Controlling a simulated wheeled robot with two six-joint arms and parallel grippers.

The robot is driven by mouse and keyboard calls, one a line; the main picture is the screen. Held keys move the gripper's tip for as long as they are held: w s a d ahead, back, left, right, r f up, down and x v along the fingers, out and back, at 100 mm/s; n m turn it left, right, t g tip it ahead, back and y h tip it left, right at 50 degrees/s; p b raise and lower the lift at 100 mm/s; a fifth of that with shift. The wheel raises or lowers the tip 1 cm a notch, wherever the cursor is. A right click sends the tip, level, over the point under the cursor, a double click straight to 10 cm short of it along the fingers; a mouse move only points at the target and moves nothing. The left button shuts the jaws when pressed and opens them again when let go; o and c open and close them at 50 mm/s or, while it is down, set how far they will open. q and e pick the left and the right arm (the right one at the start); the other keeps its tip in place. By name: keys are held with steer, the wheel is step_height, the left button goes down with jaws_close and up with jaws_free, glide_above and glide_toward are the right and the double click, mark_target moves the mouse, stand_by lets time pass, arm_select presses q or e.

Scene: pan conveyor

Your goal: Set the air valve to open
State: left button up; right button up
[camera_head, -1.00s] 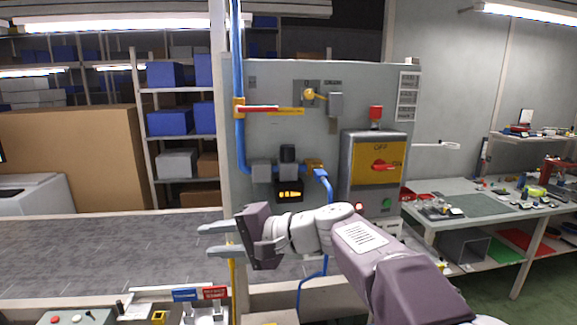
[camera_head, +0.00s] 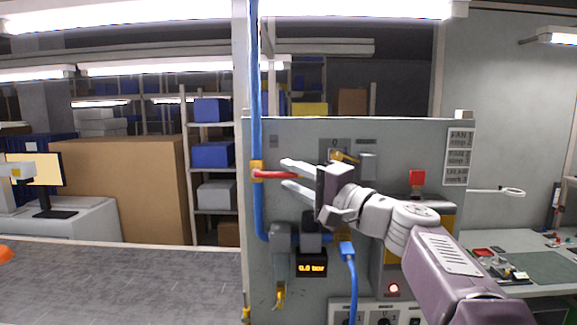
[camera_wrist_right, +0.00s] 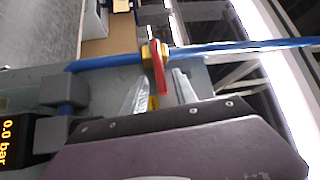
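The air valve has a yellow body (camera_head: 257,171) on a vertical blue pipe and a red lever (camera_head: 278,175) pointing right, across the pipe. My right gripper (camera_head: 285,173) is open, with one finger above the lever and one below in the head view. In the right wrist view the red lever (camera_wrist_right: 160,75) shows between the two open fingers (camera_wrist_right: 160,86); I cannot tell whether either touches it. A display (camera_head: 311,268) below reads 0.0 bar. My left gripper is not in view.
The grey panel (camera_head: 290,140) carries the valve. A red button (camera_head: 417,178) and a partly covered yellow switch box (camera_head: 440,215) are to the right. A blue hose (camera_head: 351,280) hangs below my right arm. The conveyor (camera_head: 120,275) is at lower left.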

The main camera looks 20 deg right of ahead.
steer(key=shift+w+a+r, duration=0.1)
steer(key=shift+w+a, duration=0.1)
steer(key=shift+a, duration=0.25)
steer(key=shift+w+a+r, duration=0.1)
steer(key=shift+w+a, duration=0.1)
steer(key=shift+a, duration=0.2)
steer(key=shift+w+d+f, duration=0.1)
steer(key=shift+w+d, duration=0.05)
steer(key=shift+d, duration=0.15)
steer(key=shift+c, duration=0.5)
jaws_close()
steer(key=shift+f, duration=0.15)
